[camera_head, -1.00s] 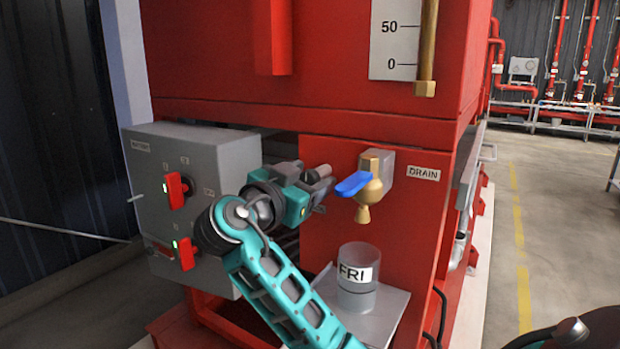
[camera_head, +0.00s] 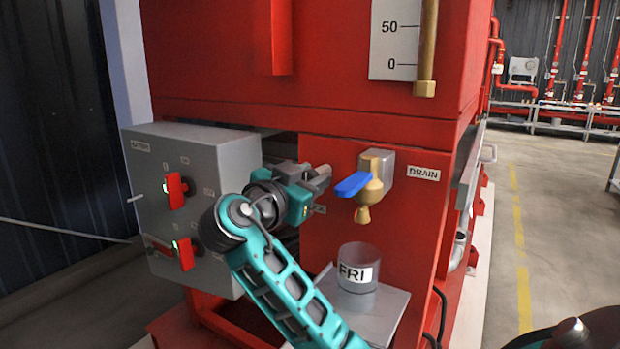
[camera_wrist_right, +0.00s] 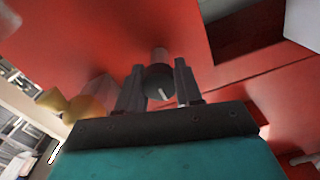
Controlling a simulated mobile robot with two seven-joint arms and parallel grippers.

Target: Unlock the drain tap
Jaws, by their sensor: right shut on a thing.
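The drain tap (camera_head: 371,188) is brass with a blue lever (camera_head: 352,184) pointing left, on the red panel by a DRAIN label. Its brass also shows at the left of the right wrist view (camera_wrist_right: 72,105). My right gripper (camera_head: 322,174) is just left of the lever, apart from it. In the right wrist view its two fingers (camera_wrist_right: 157,88) are shut around a dark round knob (camera_wrist_right: 159,82) with a pale slot or mark, on a short pale stem at the red panel. In the head view the fingers hide this knob. My left gripper is not in view.
A grey box (camera_head: 200,150) with red switches is at the left, close to my right arm. Open floor (camera_head: 550,220) lies at the right.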

